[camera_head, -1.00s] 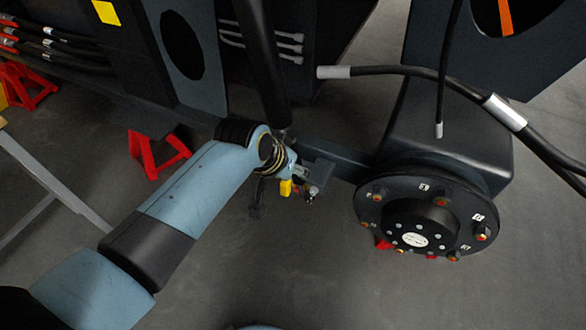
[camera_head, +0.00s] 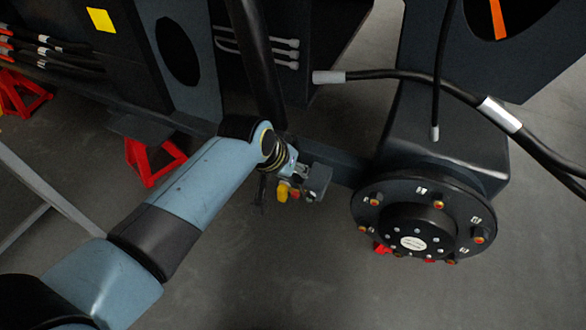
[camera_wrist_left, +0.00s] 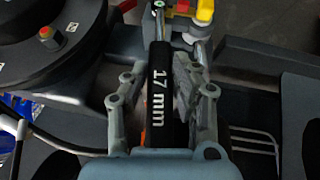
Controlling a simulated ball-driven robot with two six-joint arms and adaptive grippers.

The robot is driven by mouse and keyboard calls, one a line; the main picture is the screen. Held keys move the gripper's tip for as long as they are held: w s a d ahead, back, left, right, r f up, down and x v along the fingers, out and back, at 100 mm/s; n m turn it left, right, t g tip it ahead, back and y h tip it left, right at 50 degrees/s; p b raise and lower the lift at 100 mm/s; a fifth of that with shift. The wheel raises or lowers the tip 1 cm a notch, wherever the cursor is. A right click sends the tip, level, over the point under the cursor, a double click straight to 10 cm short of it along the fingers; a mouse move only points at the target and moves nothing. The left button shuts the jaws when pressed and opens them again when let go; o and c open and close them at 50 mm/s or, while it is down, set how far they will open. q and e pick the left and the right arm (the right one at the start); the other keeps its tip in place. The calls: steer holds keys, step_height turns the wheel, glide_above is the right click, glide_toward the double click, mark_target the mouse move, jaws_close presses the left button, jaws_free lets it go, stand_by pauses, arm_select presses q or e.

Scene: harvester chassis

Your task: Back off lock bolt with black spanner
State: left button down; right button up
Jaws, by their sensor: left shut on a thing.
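My left gripper (camera_head: 297,178) is at the bracket beside the wheel hub. In the left wrist view my left gripper (camera_wrist_left: 159,78) is shut on the black spanner (camera_wrist_left: 161,90), marked "17 mm", which points away from the palm. The spanner's far end reaches small metal fittings at the top edge of that view. A yellow and red part (camera_wrist_left: 208,12) sits just right of it; the yellow part (camera_head: 282,192) also shows below the gripper in the head view. I cannot make out the lock bolt clearly, nor whether the spanner is seated on it. My right gripper is out of view.
The round wheel hub (camera_head: 425,228) with orange-tipped studs stands right of the gripper. A thick black hose (camera_head: 415,73) crosses above it. A dark post (camera_head: 257,65) rises just behind the gripper. A red stand (camera_head: 150,165) is at left. Grey floor is open below.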

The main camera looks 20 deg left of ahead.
arm_select(q)
steer(key=shift+w+a+f+n+h+b, duration=0.15)
steer(key=shift+a+f+h+b, duration=0.15)
steer(key=shift+a+h, duration=0.4)
steer(key=shift+s+a+f+n+h+b, duration=0.15)
steer(key=shift+a+h+b, duration=0.25)
steer(key=shift+a, duration=0.55)
steer(key=shift+w, duration=0.1)
steer(key=a+f+h+b, duration=0.1)
steer(key=b, duration=0.1)
steer(key=a+h+b, duration=0.1)
steer(key=a+b, duration=0.1)
steer(key=shift+f+n, duration=0.35)
steer(key=shift+n, duration=0.05)
